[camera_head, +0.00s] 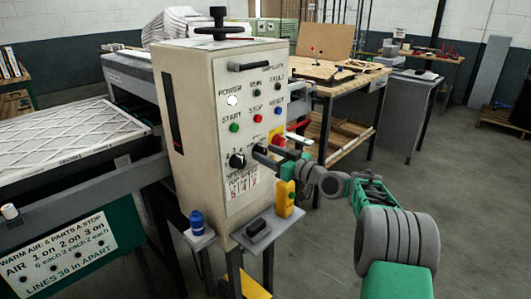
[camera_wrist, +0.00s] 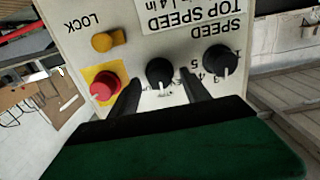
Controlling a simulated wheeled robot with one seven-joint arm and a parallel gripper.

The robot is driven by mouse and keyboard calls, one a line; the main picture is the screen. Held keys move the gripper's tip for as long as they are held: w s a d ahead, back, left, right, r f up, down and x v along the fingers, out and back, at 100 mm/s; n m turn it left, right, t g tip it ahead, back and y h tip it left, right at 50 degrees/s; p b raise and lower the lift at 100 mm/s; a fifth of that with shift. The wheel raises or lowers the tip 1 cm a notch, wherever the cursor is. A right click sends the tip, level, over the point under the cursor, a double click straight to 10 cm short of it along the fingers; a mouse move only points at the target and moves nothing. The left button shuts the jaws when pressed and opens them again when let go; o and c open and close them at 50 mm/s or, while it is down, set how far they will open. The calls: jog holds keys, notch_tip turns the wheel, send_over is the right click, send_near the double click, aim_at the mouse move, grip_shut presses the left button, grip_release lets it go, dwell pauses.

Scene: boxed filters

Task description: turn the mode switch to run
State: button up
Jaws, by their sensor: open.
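The control cabinet (camera_head: 190,110) stands in the middle of the head view with its panel facing right. In the wrist view, the panel appears roughly upside down. A black knob (camera_wrist: 160,73), which looks like the mode switch, sits between the fingers of my gripper (camera_wrist: 159,80). Its white pointer line points down in the picture, and the lettering around it is too small to read. The fingers are open, one on each side; I cannot tell whether they touch it. In the head view my gripper (camera_head: 263,155) is at the lower panel and largely hides this knob.
The black speed knob (camera_wrist: 220,59) and the red button on a yellow plate (camera_wrist: 103,87) flank the switch closely. An orange knob (camera_wrist: 109,40) marked LOCK is nearby. Open floor (camera_head: 470,190) lies right.

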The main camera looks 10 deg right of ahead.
jog(key=shift+w+a, duration=0.35)
jog(key=shift+w, duration=0.15)
grip_shut()
